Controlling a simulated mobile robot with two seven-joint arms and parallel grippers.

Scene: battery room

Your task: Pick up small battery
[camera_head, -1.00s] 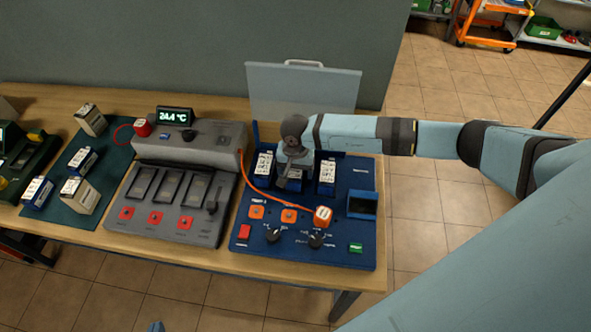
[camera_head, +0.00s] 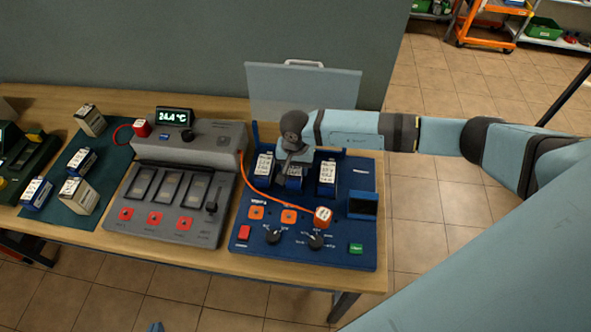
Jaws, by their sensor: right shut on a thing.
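Three small blue batteries with white labelled tops are at the blue charger (camera_head: 354,234): a left one (camera_head: 264,166), a middle one (camera_head: 294,183) and a right one (camera_head: 327,174). My right gripper (camera_head: 289,165) comes in from the right over the back of the charger. It is shut on the middle battery, which shows just below and beside the jaws. I cannot tell whether this battery is clear of its slot. The left and right batteries sit upright in their slots. My left gripper is not in view.
A grey station (camera_head: 165,227) with empty slots stands left of the charger. Several batteries, including a white-and-blue one (camera_head: 81,161), stand on a green mat (camera_head: 65,216). An orange cable with a plug (camera_head: 323,216) crosses the charger. A clear raised lid (camera_head: 304,92) stands behind.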

